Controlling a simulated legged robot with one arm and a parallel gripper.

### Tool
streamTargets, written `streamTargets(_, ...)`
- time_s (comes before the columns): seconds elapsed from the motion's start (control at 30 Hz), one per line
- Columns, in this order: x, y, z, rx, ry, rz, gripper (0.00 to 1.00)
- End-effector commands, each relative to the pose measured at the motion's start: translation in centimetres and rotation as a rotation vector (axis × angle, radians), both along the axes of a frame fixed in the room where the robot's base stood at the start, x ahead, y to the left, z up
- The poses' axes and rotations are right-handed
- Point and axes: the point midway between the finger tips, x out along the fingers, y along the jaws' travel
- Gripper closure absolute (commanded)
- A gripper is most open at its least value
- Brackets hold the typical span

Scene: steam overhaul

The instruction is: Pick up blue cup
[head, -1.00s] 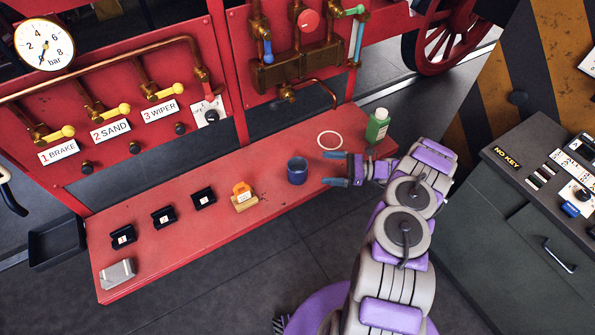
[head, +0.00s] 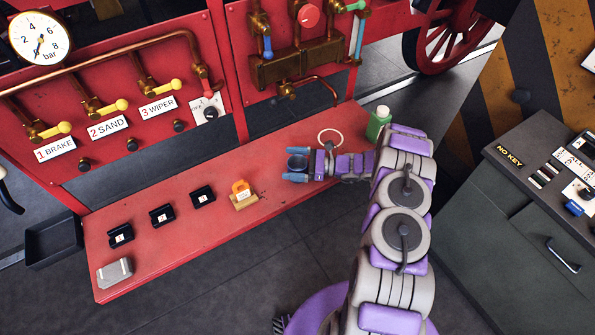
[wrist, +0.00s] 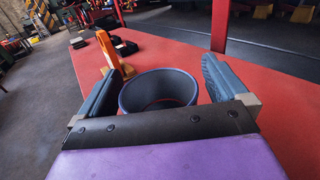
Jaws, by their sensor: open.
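The blue cup (head: 297,163) stands upright on the red bench. In the wrist view the cup (wrist: 158,90) sits between the two fingers, its open rim facing up and its lower part hidden by the gripper body. My gripper (head: 297,165) is open, with one finger on each side of the cup.
The red bench (head: 170,245) also carries an orange padlock-like item (head: 241,190), several black holders (head: 162,214), a grey metal block (head: 114,272), a white ring (head: 330,137) and a green bottle (head: 377,124). A grey cabinet (head: 500,225) stands at the right.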

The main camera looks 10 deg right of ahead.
Motion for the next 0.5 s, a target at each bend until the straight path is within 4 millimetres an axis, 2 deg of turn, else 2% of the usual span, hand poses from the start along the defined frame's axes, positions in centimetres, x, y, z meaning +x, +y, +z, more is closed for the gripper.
streamTargets(0.27,0.06,0.23,0.00,0.000,0.001,0.000,0.01)
streamTargets(0.5,0.06,0.22,-0.02,0.000,0.001,0.000,0.24)
